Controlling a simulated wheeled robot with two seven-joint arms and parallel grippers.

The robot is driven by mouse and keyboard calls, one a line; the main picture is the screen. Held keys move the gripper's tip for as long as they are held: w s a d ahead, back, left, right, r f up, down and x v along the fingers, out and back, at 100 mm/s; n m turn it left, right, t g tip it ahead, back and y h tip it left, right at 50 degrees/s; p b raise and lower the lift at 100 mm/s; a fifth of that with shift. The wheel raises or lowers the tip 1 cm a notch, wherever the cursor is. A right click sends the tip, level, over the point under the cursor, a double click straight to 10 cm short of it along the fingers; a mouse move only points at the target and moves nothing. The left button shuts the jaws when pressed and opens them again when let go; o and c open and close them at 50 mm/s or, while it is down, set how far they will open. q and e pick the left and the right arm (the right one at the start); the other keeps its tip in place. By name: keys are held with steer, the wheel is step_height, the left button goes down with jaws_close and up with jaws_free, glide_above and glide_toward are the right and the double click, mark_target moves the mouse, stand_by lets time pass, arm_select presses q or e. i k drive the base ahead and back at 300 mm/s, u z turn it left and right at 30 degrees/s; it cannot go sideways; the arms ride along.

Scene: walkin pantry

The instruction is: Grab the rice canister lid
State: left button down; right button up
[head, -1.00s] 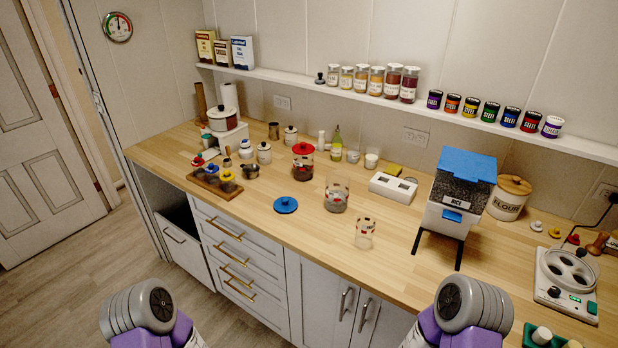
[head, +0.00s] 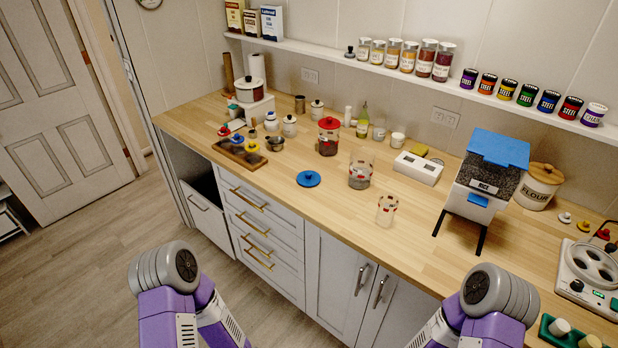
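A round blue lid with a knob (head: 308,179) lies flat on the wooden counter. A clear open glass canister (head: 360,172) with some contents low inside stands to its right, and a red-lidded canister (head: 328,138) stands behind. A dispenser marked RICE (head: 482,185) stands on dark legs further right, with a blue top (head: 499,148) in place. I cannot read a rice label on the glass canisters. My two purple and grey arms show at the bottom, in front of the counter and apart from these things. Neither gripper shows.
A smaller clear glass (head: 387,210) stands near the counter's front edge. A wooden tray with coloured knobbed pieces (head: 239,151) is left of the blue lid. The counter in front of the blue lid is clear.

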mark_target(306, 178)
steer(key=u, duration=1.85)
steer(key=i, duration=2.65)
steer(key=z, duration=2.2)
